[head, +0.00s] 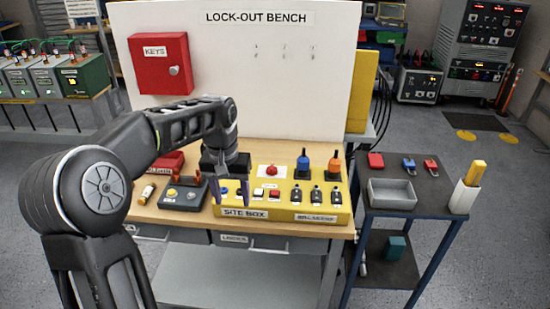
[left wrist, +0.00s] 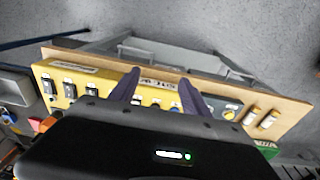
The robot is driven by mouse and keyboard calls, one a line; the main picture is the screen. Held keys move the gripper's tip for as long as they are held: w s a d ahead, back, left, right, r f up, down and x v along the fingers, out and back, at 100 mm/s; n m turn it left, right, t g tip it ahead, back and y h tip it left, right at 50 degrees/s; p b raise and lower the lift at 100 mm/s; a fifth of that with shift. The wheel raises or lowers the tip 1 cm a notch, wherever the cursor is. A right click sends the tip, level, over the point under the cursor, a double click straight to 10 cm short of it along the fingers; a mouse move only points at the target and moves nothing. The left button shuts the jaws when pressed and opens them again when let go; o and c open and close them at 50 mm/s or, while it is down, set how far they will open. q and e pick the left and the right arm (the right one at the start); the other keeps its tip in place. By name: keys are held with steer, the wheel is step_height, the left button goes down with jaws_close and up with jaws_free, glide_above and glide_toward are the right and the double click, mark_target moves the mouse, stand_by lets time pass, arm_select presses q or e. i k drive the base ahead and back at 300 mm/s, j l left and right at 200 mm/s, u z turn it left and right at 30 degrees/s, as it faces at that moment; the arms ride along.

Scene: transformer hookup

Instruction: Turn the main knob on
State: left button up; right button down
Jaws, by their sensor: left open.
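The yellow site box (head: 300,213) lies on the wooden bench. A red knob (head: 272,170) sits on a white plate at its back. Upright blue (head: 304,163) and orange (head: 333,163) handles stand at its back right. Which control is the main knob I cannot read from the labels. My left gripper (head: 233,200) is open and points down over the box's left end. In the left wrist view, a small blue knob (left wrist: 175,107) shows between my two spread fingers (left wrist: 163,85), with nothing gripped. The gripper body hides part of the box. My right gripper is out of view.
Black switches (head: 315,195) line the box's right. A red key cabinet (head: 160,63) hangs on the white board. A side cart holds a grey tray (head: 392,194).

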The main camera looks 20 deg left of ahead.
mark_target(272, 170)
steer(key=i, duration=0.85)
